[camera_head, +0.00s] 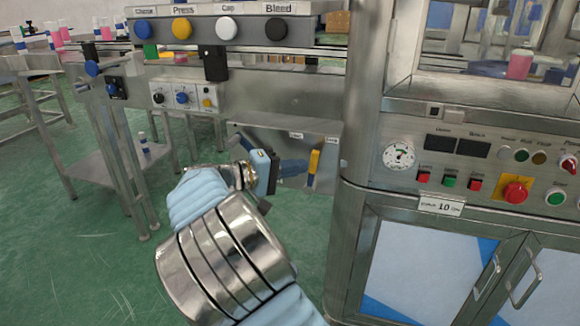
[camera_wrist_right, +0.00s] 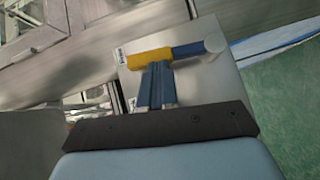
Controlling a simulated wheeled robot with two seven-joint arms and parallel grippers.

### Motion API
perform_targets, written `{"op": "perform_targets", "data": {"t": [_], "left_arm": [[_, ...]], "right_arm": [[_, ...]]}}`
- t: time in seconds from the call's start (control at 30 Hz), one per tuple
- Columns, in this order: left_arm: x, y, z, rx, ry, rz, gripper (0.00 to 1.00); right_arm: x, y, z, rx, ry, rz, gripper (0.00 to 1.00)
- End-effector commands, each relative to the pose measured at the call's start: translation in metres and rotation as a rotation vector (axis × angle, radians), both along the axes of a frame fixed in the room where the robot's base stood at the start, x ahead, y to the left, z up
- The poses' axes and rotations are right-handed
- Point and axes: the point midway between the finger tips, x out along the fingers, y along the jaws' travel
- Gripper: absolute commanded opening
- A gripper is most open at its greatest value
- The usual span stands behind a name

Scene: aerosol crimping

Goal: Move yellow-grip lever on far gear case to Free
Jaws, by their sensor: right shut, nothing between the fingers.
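The lever with a yellow grip (camera_head: 314,160) stands roughly upright on the face of the grey gear case (camera_head: 330,136), its blue part below the yellow. Two small labels sit along the case's top; their words are too small to read. My right gripper (camera_head: 303,167) is shut and empty, its blue fingertips just left of the lever in the head view. In the right wrist view, the fingers (camera_wrist_right: 155,85) point at the yellow grip (camera_wrist_right: 148,59), and the tips overlap its edge; I cannot tell if they touch. The blue part (camera_wrist_right: 188,50) extends right. My left gripper is out of view.
A steel cabinet with a gauge (camera_head: 399,155), buttons and a red emergency stop (camera_head: 516,190) stands close on the right. A rail with coloured buttons (camera_head: 182,28) and a small switch box (camera_head: 184,97) are above left. Green floor (camera_head: 60,215) is open at left.

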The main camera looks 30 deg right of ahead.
Motion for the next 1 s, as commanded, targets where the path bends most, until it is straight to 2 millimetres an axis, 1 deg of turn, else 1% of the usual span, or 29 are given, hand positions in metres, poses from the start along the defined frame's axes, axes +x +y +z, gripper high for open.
{"op": "perform_targets", "data": {"t": [0.2,0.5,1.0], "left_arm": [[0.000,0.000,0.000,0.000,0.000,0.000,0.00],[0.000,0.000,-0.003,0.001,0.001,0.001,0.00],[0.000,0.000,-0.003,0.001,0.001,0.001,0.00]], "right_arm": [[-0.009,-0.007,0.004,0.117,-0.135,0.000,0.00],[-0.017,-0.015,0.005,0.219,-0.256,0.000,0.00],[-0.021,-0.017,0.005,0.256,-0.301,0.000,0.00]]}}
